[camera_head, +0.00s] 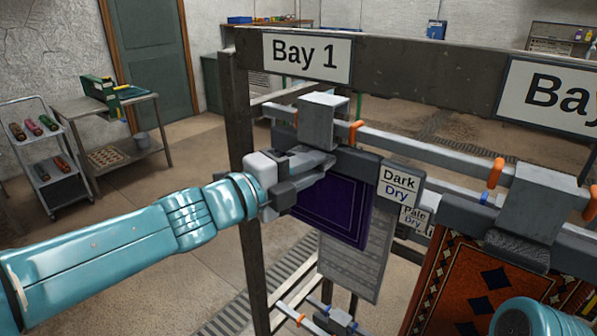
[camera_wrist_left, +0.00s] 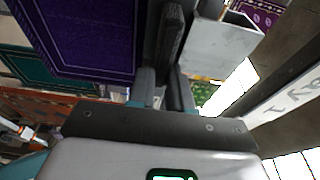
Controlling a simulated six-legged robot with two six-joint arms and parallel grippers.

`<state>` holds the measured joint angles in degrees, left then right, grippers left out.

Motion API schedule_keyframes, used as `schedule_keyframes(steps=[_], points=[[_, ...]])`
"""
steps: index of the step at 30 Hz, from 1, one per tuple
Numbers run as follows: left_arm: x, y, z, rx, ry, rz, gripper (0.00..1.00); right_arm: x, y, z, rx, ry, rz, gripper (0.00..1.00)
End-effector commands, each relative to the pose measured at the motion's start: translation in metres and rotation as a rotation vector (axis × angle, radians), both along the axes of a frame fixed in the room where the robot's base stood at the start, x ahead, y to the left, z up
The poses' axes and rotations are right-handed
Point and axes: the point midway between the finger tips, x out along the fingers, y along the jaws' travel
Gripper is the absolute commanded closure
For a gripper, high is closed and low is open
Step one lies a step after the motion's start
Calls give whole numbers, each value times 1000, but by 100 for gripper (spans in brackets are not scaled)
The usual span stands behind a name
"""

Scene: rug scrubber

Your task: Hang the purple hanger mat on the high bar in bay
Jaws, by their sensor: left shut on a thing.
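The purple mat (camera_head: 335,208) hangs from a dark hanger with a pale grey hook block (camera_head: 322,118) under the Bay 1 sign (camera_head: 306,57). My left gripper (camera_head: 322,162) is shut on the hanger near its left end. The block overlaps the high bar (camera_head: 430,152); I cannot tell whether it rests there. In the left wrist view the hanger (camera_wrist_left: 170,45) runs between the fingers, with the purple mat (camera_wrist_left: 92,45) to its left and the block (camera_wrist_left: 220,48) to its right. My right gripper is out of view.
An orange-patterned rug (camera_head: 470,275) hangs at the right. A grey mat (camera_head: 352,255) hangs below and behind the purple one. Orange rings (camera_head: 495,172) sit on the bar. A dark post (camera_head: 240,130) stands at the bay's left. A trolley (camera_head: 45,150) and table (camera_head: 105,110) stand far left.

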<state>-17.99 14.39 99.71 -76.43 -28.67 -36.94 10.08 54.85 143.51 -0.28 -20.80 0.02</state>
Motion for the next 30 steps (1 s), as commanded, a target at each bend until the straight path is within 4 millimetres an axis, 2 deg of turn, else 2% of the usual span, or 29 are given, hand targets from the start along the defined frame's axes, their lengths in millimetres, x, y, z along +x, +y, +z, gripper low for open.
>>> schedule_keyframes(steps=[6,9,15,29,30], points=[[15,-11,-1,0,-1,-1,100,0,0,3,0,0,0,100],[14,-10,-14,0,-1,0,100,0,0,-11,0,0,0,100],[14,-10,-26,0,-3,0,100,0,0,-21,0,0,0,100],[14,-10,-29,-1,-2,0,100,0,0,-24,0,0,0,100],[14,-10,-29,-1,-2,0,75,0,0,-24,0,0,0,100]])
